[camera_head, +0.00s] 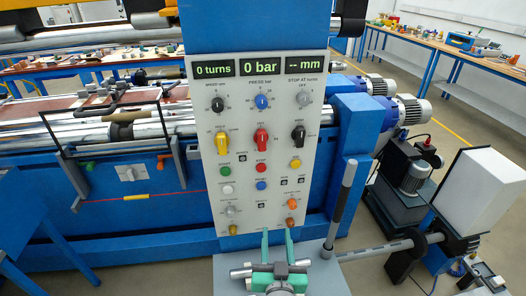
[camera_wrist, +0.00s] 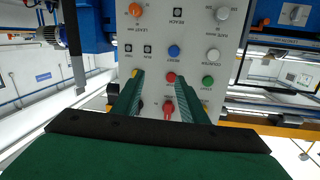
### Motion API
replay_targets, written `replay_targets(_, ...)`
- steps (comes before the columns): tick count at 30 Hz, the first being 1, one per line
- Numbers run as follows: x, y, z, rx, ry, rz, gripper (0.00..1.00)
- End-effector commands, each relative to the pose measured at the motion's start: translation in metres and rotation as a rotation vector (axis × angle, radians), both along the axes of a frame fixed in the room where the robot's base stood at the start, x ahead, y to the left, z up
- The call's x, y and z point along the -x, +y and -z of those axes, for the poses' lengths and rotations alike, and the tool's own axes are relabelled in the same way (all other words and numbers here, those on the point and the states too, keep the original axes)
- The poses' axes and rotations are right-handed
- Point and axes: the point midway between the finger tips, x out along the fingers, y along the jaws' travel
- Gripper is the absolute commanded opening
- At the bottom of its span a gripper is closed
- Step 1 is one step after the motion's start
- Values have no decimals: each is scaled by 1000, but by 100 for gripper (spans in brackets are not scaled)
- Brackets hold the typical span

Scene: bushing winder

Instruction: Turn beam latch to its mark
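No label reading "beam latch" can be made out, so I cannot tell for sure which part it is. A small white plate with a pale knob (camera_head: 130,172) sits on the blue machine front, left of the panel. A similar plate with a knob (camera_wrist: 293,14) shows at the top right of the wrist view. Its mark is too small to make out. My gripper (camera_head: 278,242) is in front of the panel's lower edge, with green fingers apart and nothing between them. In the wrist view my gripper (camera_wrist: 159,74) points at the panel, apart from the plate.
The grey control panel (camera_head: 213,160) carries several knobs, buttons and displays. A grey upright lever (camera_head: 341,207) stands right of my gripper. A black bracket (camera_head: 65,150) stands left of the white plate. A white box (camera_head: 483,190) and motors are at the right.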

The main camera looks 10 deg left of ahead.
Motion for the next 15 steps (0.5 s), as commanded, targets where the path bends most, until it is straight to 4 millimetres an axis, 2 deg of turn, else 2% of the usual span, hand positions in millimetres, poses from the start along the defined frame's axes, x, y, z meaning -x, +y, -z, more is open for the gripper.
replay_targets(1, -13, 2, -19, 2, -18, -11, 39)
replay_targets(6, -46, 10, -69, 11, -44, -54, 39)
replay_targets(15, -83, 25, -161, 48, -85, -130, 39)
